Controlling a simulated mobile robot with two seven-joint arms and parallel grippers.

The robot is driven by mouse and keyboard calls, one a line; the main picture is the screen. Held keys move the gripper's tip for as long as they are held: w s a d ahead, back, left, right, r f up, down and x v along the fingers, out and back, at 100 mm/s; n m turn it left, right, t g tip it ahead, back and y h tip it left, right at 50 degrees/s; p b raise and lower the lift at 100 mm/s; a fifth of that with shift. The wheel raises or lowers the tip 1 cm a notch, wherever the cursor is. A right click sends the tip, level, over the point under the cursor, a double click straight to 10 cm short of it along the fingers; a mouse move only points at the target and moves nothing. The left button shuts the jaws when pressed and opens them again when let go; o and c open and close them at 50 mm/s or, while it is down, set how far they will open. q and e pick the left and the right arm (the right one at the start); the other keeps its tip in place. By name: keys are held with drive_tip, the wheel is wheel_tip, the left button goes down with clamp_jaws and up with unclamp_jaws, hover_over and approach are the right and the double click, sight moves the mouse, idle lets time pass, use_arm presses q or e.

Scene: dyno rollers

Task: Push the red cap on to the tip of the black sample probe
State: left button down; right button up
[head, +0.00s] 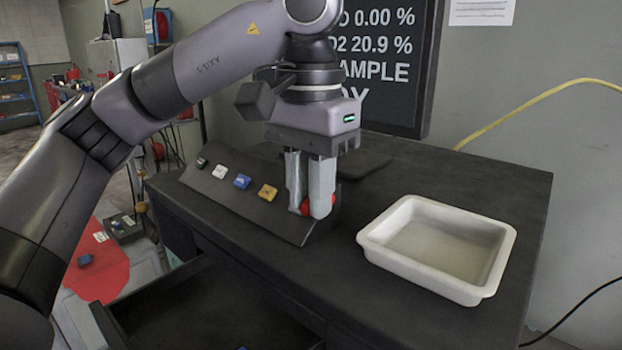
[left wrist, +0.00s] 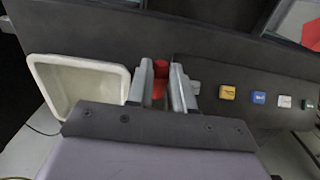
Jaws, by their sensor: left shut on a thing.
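My left gripper (head: 311,212) is low over the right end of the sloped button panel, its fingers pointing down. It is shut on a red piece that looks like the red cap (head: 305,207); the fingers hide most of it. More red shows behind the fingers, and I cannot tell if it is the same piece. In the left wrist view a red cylinder (left wrist: 161,69) shows between the fingers. I cannot make out the black sample probe in either view. My right gripper is not in view.
The panel carries yellow (head: 268,192), blue (head: 242,181), white (head: 220,171) and green (head: 201,162) buttons. An empty white tray (head: 375,248) stands to the right on the dark bench (head: 505,178). An open drawer (head: 150,305) is below. A dark screen (head: 400,70) is behind.

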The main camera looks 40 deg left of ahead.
use_arm(q)
hover_over(310, 260)
wheel_tip(310, 260, down, 4)
drive_tip(key=shift+f, duration=0.1)
drive_tip(key=shift+f+b, duration=0.8)
drive_tip(key=shift+f, duration=0.3)
drive_tip(key=c, duration=0.9)
unclamp_jaws()
wheel_tip(310, 260, up, 6)
drive_tip(key=shift+f+p, duration=0.25)
drive_tip(key=shift+p, duration=0.5)
drive_tip(key=shift+r, duration=0.85)
